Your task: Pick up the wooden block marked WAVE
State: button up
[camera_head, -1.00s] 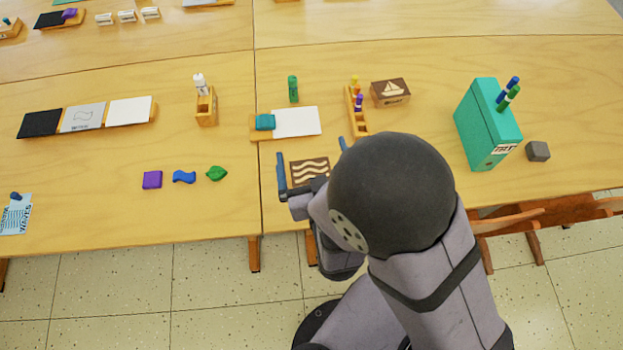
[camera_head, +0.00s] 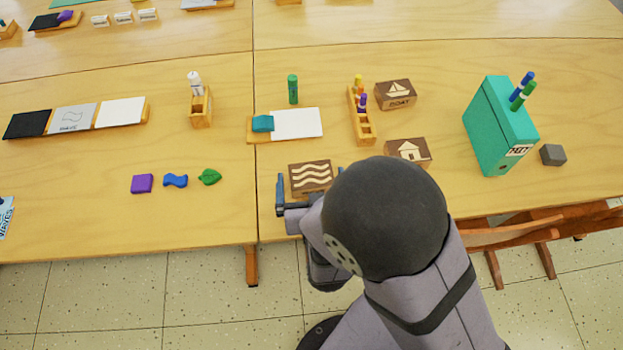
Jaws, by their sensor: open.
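The block with three pale wavy lines (camera_head: 310,177) lies on the table near its front edge, just right of the seam. Its top is dark brown with a wave picture; any word on its front side is hidden or too small to read. My gripper (camera_head: 309,190) is open at the near side of this block. Its left finger shows at the block's left, and the right finger is partly hidden by my arm. I cannot tell how high the fingers are above the table.
A house block (camera_head: 408,151) and a boat block (camera_head: 395,94) stand to the right. A wooden holder (camera_head: 365,128), a tray with a white sheet (camera_head: 297,123) and a teal box (camera_head: 487,130) stand nearby. Small coloured pieces (camera_head: 175,180) lie left, with bare table between.

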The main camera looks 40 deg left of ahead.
aim_at(311, 174)
jog(key=shift+x, duration=0.8)
jog(key=shift+c, duration=0.3)
jog(key=c, duration=1.2)
jog(key=shift+r, duration=0.15)
jog(key=shift+r+p, duration=0.85)
jog(key=shift+r, duration=4.05)
